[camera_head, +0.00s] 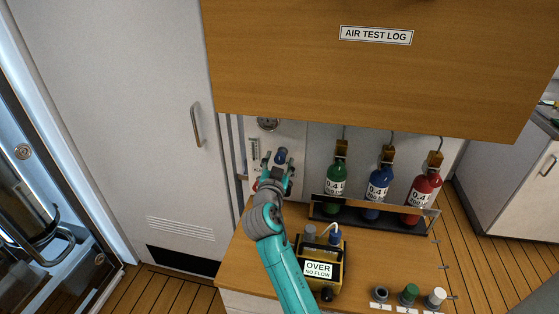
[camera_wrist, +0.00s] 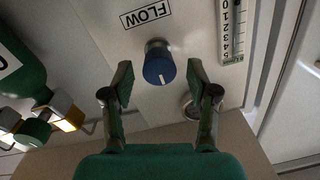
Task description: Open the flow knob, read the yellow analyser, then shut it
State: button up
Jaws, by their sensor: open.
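The blue flow knob (camera_wrist: 159,65) is on the pale panel, beside a FLOW label (camera_wrist: 146,14), with a white pointer line on its face. In the head view the knob (camera_head: 281,154) shows just beyond my gripper (camera_head: 278,163). In the wrist view my gripper (camera_wrist: 158,85) is open, its fingers on either side of the knob, with gaps visible between them and it. The yellow analyser (camera_head: 339,275) stands on the bench, right of my arm; its display reads OVER, NO FLOW. A scale tube (camera_wrist: 232,35) numbered 0 to 5 is beside the knob.
Green (camera_head: 336,180), blue (camera_head: 378,186) and red (camera_head: 422,190) bottles stand in a rack behind a low rail. A wooden AIR TEST LOG board (camera_head: 300,75) overhangs the panel. Several small fittings lie at the bench's front right. A round gauge (camera_head: 268,124) is above the knob.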

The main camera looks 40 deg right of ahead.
jog(key=shift+w+d, duration=0.35)
jog(key=shift+d, duration=0.05)
grip_shut()
